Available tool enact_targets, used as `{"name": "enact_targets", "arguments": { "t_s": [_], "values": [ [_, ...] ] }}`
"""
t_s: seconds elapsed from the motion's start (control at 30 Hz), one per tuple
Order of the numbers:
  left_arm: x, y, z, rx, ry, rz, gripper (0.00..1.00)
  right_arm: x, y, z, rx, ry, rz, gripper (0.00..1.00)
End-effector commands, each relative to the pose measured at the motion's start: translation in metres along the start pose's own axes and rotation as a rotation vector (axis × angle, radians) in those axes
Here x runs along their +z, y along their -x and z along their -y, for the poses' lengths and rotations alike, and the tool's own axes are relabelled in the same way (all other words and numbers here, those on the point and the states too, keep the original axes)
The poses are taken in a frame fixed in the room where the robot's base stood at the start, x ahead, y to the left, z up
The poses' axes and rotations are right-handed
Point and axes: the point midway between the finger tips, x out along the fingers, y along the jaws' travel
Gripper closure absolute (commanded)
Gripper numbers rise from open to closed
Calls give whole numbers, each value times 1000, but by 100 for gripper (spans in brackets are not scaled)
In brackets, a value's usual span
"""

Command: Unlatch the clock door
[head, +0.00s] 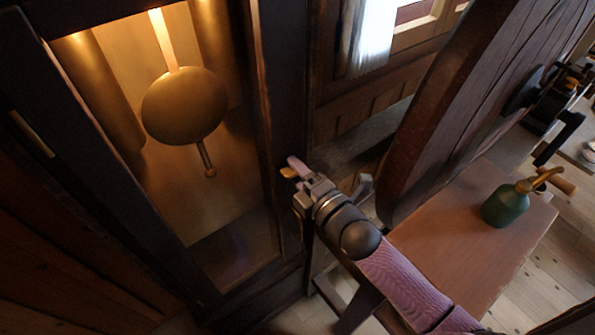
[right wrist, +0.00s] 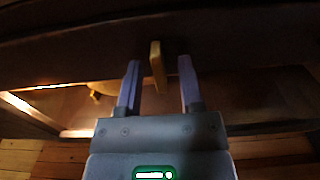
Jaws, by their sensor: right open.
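The clock door (head: 262,110) is a dark wood frame around the lit case at the left of the head view. It appears closed. The latch (head: 287,173) is a small brass tab on the door's right side; in the right wrist view it is a yellow upright bar (right wrist: 157,68). My right gripper (head: 297,168) is at the latch. Part of the latch is hidden by the gripper in the head view. My left gripper is out of view.
A brass pendulum (head: 184,105) hangs inside the case beside brass cylinders (head: 104,92). A brown table (head: 450,245) with a green sprayer (head: 507,206) stands at the right. A large dark wooden round piece (head: 425,120) rises just behind my right arm.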

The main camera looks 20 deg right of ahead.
Motion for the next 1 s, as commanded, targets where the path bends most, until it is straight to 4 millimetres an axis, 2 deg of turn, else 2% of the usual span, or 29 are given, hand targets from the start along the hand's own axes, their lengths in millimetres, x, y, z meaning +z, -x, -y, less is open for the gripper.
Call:
{"name": "enact_targets", "arguments": {
  "t_s": [0.1,0.3,0.33,0.73,1.0],
  "values": [
    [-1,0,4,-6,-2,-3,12,0,0,0,0,0,0,54],
    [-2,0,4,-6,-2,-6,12,0,0,0,0,0,0,96],
    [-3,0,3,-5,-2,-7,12,0,0,0,0,0,0,100],
    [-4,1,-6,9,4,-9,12,0,1,0,-1,-16,1,100],
    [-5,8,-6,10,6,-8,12,0,1,-1,-2,-147,1,100]
  ]
}}
